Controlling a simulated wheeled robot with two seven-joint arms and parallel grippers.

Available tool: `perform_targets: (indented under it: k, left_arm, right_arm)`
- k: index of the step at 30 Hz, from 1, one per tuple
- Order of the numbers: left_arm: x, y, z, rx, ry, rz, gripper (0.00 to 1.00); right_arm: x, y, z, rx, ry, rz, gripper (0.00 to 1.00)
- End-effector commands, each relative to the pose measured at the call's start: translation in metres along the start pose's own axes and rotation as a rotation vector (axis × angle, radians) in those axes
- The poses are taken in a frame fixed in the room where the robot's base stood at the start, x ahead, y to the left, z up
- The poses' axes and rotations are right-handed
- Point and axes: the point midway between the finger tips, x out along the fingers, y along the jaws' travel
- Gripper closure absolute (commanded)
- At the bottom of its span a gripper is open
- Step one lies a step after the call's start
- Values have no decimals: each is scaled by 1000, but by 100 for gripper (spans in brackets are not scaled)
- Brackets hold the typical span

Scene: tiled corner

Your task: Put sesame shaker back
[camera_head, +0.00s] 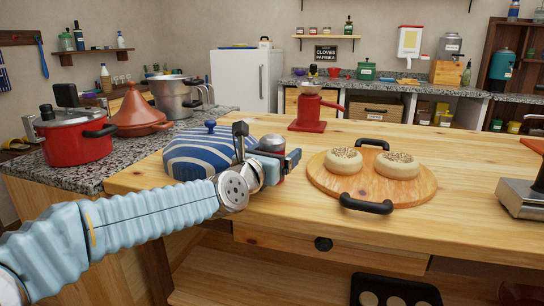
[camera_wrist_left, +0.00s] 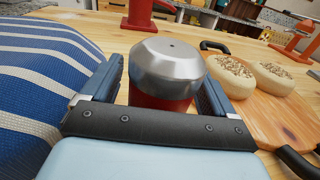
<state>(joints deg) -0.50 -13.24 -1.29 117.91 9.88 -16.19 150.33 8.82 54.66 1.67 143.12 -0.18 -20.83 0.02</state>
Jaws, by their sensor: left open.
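The sesame shaker, a red body with a silver lid (camera_wrist_left: 168,68), stands upright on the wooden table between the fingers of my left gripper (camera_wrist_left: 160,88). In the head view the shaker (camera_head: 272,145) is partly hidden by the gripper (camera_head: 278,160). The left gripper is open, with one blue finger on each side of the shaker; in the wrist view a gap shows on the left side. My right gripper is not in view.
A blue-and-white striped container (camera_head: 196,152) stands just left of my left gripper. A round wooden board (camera_head: 410,190) with two seeded buns (camera_head: 343,160) lies to the right. A red grinder (camera_head: 308,112) stands behind. Bare table lies at the front.

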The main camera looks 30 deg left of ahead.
Motion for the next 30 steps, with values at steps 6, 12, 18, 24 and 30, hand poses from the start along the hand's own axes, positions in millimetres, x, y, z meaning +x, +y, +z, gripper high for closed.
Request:
perform_targets:
  k: [6,12,18,24,30]
  left_arm:
    - [-26,0,2,-1,-3,0,12]
    - [-74,1,3,-1,-4,3,12]
    - [-109,1,3,1,-2,1,12]
    - [-120,0,2,1,0,0,12]
    - [-120,0,2,1,0,0,12]
  right_arm:
    - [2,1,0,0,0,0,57]
    - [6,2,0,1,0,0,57]
    - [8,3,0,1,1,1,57]
    - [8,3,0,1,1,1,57]
    - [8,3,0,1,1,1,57]
